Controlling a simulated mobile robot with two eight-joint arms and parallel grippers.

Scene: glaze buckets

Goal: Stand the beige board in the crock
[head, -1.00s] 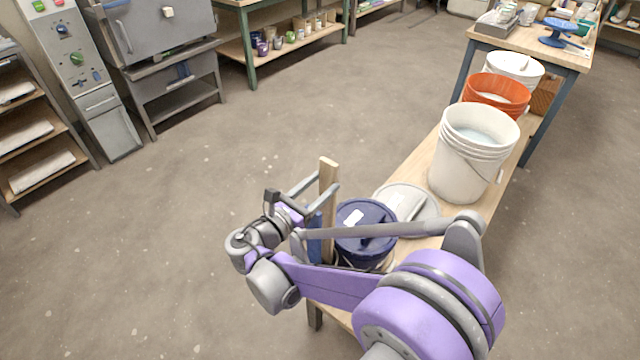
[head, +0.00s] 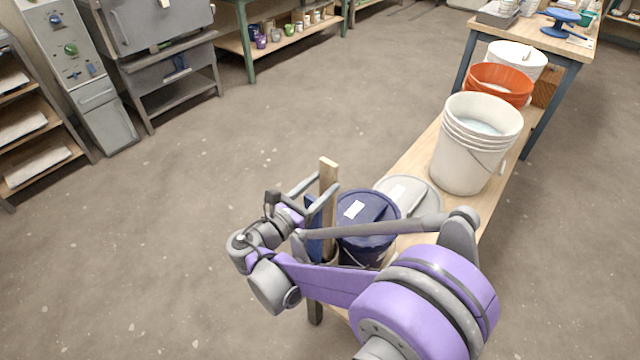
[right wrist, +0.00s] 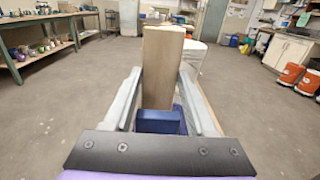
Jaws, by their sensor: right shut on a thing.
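The beige board (head: 328,205) stands upright between the fingers of my right gripper (head: 327,185), which is shut on it near its upper end. In the right wrist view the board (right wrist: 162,65) rises between the two grey fingers (right wrist: 161,88). A small part of the crock (head: 335,258) seems to show around the board's lower end, beside the blue bucket. My arm hides most of it, so I cannot tell how deep the board sits. A dark blue piece (head: 314,220) stands upright beside the board, and also shows in the right wrist view (right wrist: 158,121). My left gripper is out of view.
A lidded blue bucket (head: 368,208) stands close right of the board on the wooden bench (head: 424,160). A grey lid (head: 412,190), a white bucket (head: 470,160), an orange bucket (head: 497,85) and another white bucket (head: 517,55) follow along it. The floor at left is clear.

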